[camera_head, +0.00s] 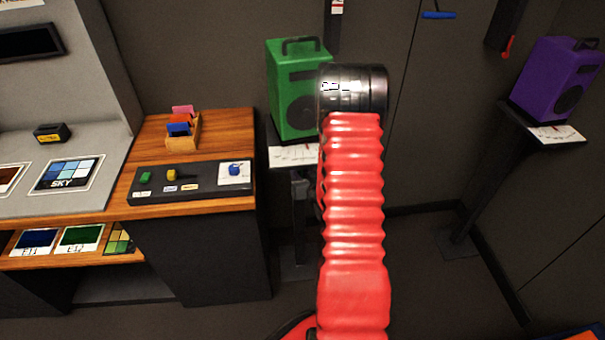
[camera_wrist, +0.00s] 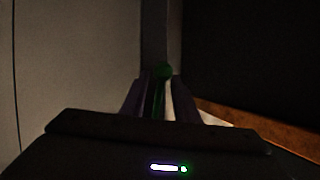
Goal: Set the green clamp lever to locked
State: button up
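The green clamp lever (camera_wrist: 163,72) shows in the wrist view as a dark green rounded end with a narrow green stem below it, ahead of my gripper. My gripper (camera_wrist: 160,94) has its two fingers apart on either side of the green stem. The view is dark, and I cannot tell whether the fingers touch the lever. In the head view, my raised red arm and black wrist hide my fingers, and the green lever does not show there.
A green speaker (camera_head: 292,95) stands on a stand just left of my wrist. A dark post (camera_head: 334,35) rises behind it. A red lever (camera_head: 508,47), a blue lever (camera_head: 438,15) and a purple speaker (camera_head: 556,80) are to the right. A wooden desk (camera_head: 225,130) is at left.

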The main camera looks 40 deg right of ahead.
jog(key=shift+w, duration=0.15)
grip_shut()
jog(key=shift+f, duration=0.15)
dwell(1.2)
jog(key=shift+d, duration=0.15)
